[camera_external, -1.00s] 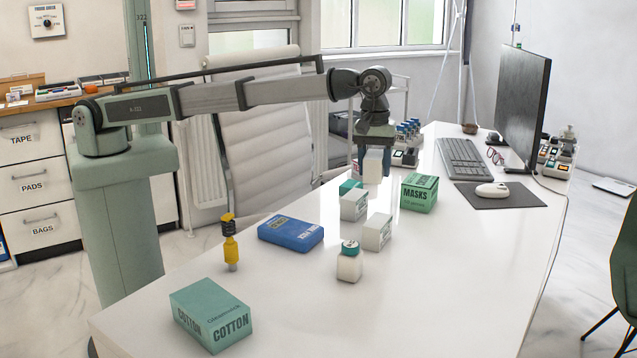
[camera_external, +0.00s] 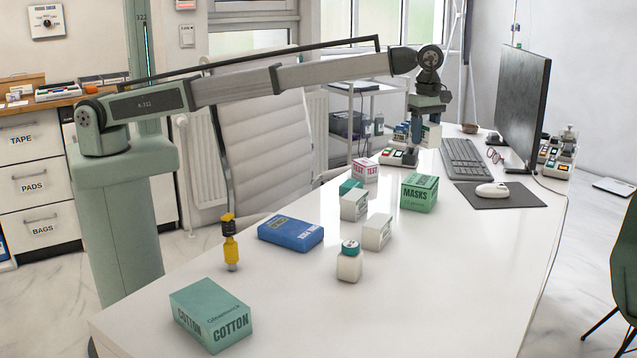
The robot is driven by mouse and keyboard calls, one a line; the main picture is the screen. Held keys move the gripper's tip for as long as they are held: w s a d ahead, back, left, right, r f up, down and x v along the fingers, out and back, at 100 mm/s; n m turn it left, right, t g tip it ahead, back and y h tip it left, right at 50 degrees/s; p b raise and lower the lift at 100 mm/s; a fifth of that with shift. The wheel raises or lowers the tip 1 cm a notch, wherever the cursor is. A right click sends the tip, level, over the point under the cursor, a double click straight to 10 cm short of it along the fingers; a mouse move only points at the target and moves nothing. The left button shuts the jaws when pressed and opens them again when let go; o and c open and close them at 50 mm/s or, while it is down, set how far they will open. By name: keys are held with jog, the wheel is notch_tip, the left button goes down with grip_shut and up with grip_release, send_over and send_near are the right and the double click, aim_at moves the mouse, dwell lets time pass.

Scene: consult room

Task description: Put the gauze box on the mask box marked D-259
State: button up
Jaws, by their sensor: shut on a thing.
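My gripper (camera_external: 425,122) is up at the far part of the desk, shut on a white box (camera_external: 432,136) held in the air. The label of this box cannot be read; it fits the gauze box. A green box lettered MASKS (camera_external: 419,194) stands on the desk, in the picture below and slightly left of the held box. Its top is clear; its small marking is too small to read, so I cannot confirm D-259.
Keyboard (camera_external: 464,159) and monitor (camera_external: 523,110) are right.

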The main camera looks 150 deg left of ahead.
aim_at(421, 180)
jog(key=shift+n, duration=0.4)
jog(key=shift+f, duration=5.05)
jog(key=o, duration=1)
jog(key=shift+f, duration=0.1)
notch_tip(421, 180, up, 12)
jog(key=shift+r, duration=0.15)
jog(key=shift+d, duration=0.1)
